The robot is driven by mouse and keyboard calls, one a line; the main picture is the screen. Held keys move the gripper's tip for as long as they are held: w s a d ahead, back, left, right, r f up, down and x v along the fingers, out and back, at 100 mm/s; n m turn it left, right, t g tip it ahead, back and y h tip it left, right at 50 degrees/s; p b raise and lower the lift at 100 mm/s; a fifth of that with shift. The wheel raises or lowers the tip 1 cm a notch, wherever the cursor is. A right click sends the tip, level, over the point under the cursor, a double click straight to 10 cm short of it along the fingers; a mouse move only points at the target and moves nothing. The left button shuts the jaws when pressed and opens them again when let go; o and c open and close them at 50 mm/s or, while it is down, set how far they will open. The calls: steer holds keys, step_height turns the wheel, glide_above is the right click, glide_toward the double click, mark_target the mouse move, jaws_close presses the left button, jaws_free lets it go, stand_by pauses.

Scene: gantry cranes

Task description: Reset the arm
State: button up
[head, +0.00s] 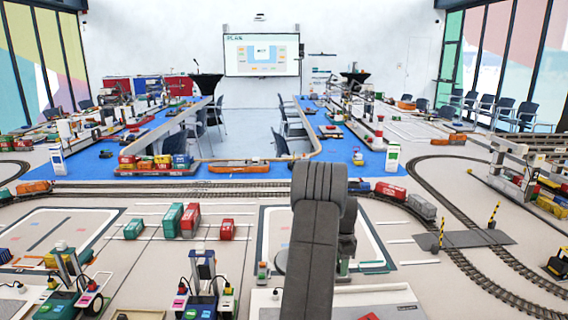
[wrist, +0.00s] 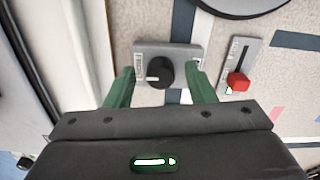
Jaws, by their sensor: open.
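My arm (head: 315,230) rises in dark grey in the middle of the head view. It hides the table behind it. My gripper (wrist: 160,84) shows in the wrist view with two green fingers apart and nothing held. A black round knob (wrist: 161,72) on a grey plate (wrist: 182,49) lies in view between the fingertips. I cannot tell how far the fingers are from the plate or whether they touch it. The gripper cannot be made out in the head view.
In the wrist view, a red slider block (wrist: 238,83) on a grey plate stands right of the gripper. In the head view, model rail track (head: 460,255) curves at the right. Red containers (head: 190,222) stand left of my arm, and striped posts (head: 442,232) stand right.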

steer(key=n, duration=0.4)
steer(key=shift+s+n, duration=0.1)
steer(key=shift+n, duration=0.3)
steer(key=n, duration=0.4)
steer(key=shift+d+n, duration=0.1)
steer(key=shift+n, duration=0.2)
steer(key=n, duration=0.4)
steer(key=shift+s+d+n, duration=0.1)
steer(key=shift+n, duration=0.2)
steer(key=shift+n+p, duration=0.4)
steer(key=shift+n, duration=1.7)
steer(key=shift+r, duration=0.1)
